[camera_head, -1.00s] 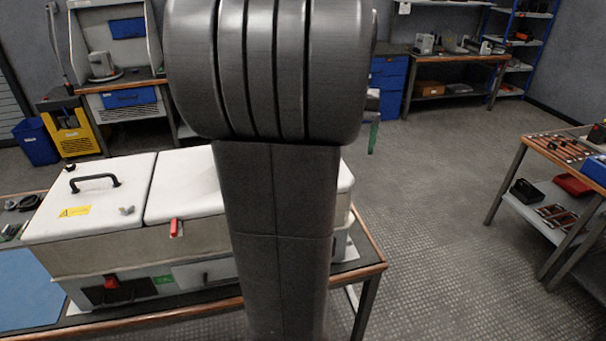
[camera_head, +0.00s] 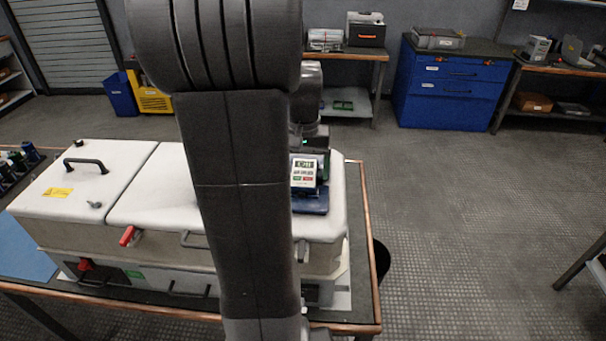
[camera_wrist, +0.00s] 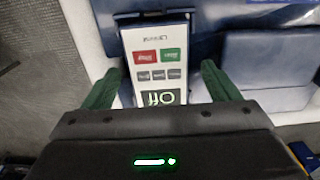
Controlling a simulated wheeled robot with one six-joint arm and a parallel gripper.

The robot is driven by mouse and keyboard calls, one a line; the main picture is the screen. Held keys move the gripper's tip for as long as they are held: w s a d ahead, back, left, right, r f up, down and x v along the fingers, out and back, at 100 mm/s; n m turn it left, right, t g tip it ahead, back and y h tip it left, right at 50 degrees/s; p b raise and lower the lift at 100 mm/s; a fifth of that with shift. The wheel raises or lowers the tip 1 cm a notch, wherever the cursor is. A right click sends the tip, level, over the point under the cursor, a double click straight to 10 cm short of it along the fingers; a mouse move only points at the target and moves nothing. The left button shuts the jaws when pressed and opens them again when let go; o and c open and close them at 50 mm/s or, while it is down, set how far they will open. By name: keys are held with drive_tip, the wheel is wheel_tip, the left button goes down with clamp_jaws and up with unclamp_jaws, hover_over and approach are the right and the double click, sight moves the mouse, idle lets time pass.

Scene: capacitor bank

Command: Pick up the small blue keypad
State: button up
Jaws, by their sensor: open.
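The small keypad (camera_head: 304,173) has a white face with a display and a few buttons, and stands at the right end of the white cabinet's top, with dark blue parts around and below it. In the wrist view the keypad (camera_wrist: 158,60) shows a red and a green button, grey buttons and a display reading "Off", upside down. My gripper (camera_wrist: 158,72) is open, with one green finger on each side of the keypad. I see gaps between the fingers and its sides. The keypad's end nearest the palm is hidden by my gripper.
The white cabinet (camera_head: 82,200) has a black handle and red levers, and stands on a bench with a wooden edge. A second blue panel (camera_wrist: 265,60) lies right of the keypad in the wrist view. My arm hides the cabinet's middle. Open floor lies to the right.

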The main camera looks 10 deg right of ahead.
drive_tip(key=shift+f, duration=0.25)
idle(0.5)
